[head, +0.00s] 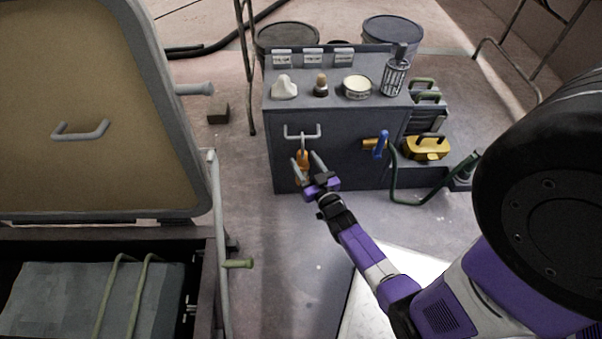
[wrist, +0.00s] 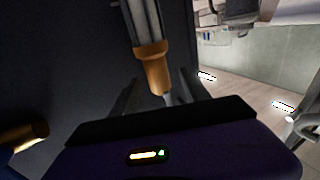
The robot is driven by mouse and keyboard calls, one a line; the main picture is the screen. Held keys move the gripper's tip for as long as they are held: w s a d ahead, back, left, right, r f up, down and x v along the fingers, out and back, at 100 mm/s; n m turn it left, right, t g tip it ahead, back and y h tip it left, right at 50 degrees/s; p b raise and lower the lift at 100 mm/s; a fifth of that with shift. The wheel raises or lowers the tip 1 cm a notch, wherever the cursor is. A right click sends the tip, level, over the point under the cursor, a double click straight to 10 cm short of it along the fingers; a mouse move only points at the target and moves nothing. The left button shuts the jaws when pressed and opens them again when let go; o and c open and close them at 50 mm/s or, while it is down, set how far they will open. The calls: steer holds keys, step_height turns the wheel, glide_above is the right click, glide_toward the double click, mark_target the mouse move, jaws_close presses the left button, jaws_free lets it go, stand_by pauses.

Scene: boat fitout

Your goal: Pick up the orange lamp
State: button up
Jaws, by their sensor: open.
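The orange lamp (head: 302,156) hangs upright against the dark front of the workbench cabinet, below a light grey handle-like bracket (head: 302,132). In the wrist view the lamp (wrist: 154,72) shows an orange body with a grey upper part that runs out of the top of the picture. My gripper (head: 304,161) is open in front of the cabinet, with one finger on either side of the lamp. In the wrist view the dark fingers of my gripper (wrist: 158,92) flank the lamp's lower end. I cannot tell whether either finger touches it.
The cabinet top (head: 304,100) holds a white cone-shaped item, a small brush-like item, a round tin (head: 357,87) and a caged cylinder (head: 394,77). A blue-handled valve (head: 380,145) with a green hose juts out right of the lamp. A large raised hatch (head: 90,110) stands at left.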

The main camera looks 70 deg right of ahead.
steer(key=shift+b+x, duration=0.3)
steer(key=shift+x, duration=1.15)
steer(key=shift+s, duration=0.1)
steer(key=shift+c, duration=0.4)
jaws_close()
